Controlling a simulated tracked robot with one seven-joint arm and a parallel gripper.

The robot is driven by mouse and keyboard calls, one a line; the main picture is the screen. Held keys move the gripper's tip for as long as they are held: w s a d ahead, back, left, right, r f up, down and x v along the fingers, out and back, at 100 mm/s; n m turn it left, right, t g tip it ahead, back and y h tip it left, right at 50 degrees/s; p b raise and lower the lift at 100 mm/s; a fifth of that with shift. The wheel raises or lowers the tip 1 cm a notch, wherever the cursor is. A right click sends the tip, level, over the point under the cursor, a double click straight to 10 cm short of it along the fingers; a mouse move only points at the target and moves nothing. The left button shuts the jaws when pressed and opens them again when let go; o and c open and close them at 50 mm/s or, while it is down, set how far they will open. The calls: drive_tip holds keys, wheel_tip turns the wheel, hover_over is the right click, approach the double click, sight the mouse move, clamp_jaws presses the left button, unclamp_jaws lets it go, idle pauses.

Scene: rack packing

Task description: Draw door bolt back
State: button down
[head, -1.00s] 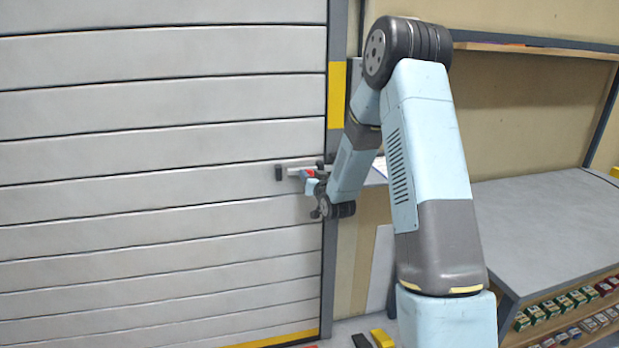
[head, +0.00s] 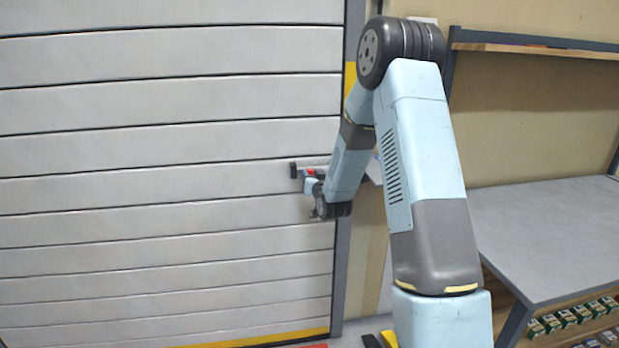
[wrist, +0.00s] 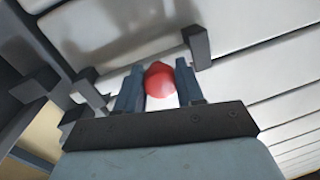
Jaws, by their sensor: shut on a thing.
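The door bolt (head: 319,168) is a pale bar lying level across the grey slatted door (head: 170,190), near its right edge. Its red knob (head: 310,172) sits a little right of a dark bracket (head: 294,171). My gripper (wrist: 158,74) is shut on the red knob (wrist: 160,82) in the wrist view, one finger on each side of it. A dark bracket (wrist: 196,46) stands just beyond the right finger. Part of the bolt bar is hidden behind my gripper and arm.
A grey worktable (head: 545,235) stands at the right, with several small boxes (head: 575,315) on the shelf below. A wall shelf (head: 540,48) runs above it. Other dark brackets (wrist: 37,83) show at the left of the wrist view.

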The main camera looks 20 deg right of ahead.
drive_tip(key=c, duration=1)
unclamp_jaws()
drive_tip(key=shift+s, duration=0.1)
drive_tip(key=s, duration=1.3)
drive_tip(key=shift+s+d+f, duration=0.1)
drive_tip(key=shift+s+d, duration=0.15)
drive_tip(key=shift+d, duration=0.05)
